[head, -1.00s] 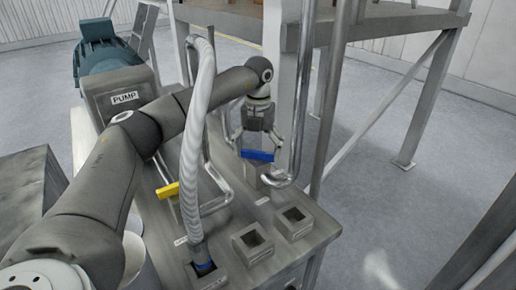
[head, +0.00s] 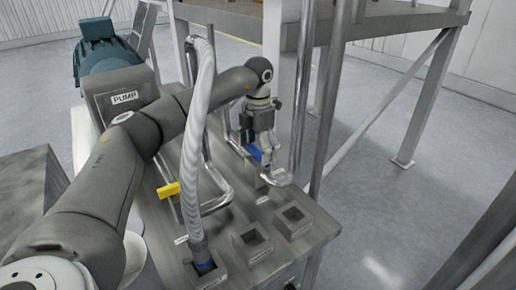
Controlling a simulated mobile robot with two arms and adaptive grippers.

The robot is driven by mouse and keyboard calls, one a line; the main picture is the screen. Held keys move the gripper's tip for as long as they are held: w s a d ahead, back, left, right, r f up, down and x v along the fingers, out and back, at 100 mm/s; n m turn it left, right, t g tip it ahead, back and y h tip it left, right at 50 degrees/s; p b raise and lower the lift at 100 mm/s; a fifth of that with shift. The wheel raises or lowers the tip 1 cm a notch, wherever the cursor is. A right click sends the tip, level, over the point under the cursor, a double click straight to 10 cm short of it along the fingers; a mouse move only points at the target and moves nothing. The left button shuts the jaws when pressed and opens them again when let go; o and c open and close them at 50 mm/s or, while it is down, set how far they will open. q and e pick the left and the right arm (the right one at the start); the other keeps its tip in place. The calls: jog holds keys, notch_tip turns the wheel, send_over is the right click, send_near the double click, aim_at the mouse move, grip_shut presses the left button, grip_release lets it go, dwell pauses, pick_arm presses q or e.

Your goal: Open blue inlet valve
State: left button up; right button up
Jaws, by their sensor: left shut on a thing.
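The blue inlet valve handle (head: 256,155) sits on the pipework at the back right of the grey bench, in the middle of the head view. My left gripper (head: 264,158) points down over it, with its fingers closed around the handle. The fingers hide part of the handle, and only some of its blue shows. My left arm reaches in from the left across the bench. My right gripper is not in the head view.
A yellow valve handle (head: 168,190) is left of a ribbed hose (head: 191,160) that rises from the bench. Square sockets (head: 292,221) stand near the front edge. A pump (head: 112,75) is at the back left, and steel posts (head: 325,100) rise behind the bench.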

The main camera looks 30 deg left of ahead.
aim_at(258, 151)
pick_arm(q)
jog(key=shift+w+r, duration=0.1)
jog(key=shift+r, duration=0.05)
dwell(0.3)
jog(key=o, duration=0.8)
notch_tip(258, 151, up, 12)
jog(key=shift+f, duration=0.1)
jog(key=shift+f, duration=0.1)
dwell(0.4)
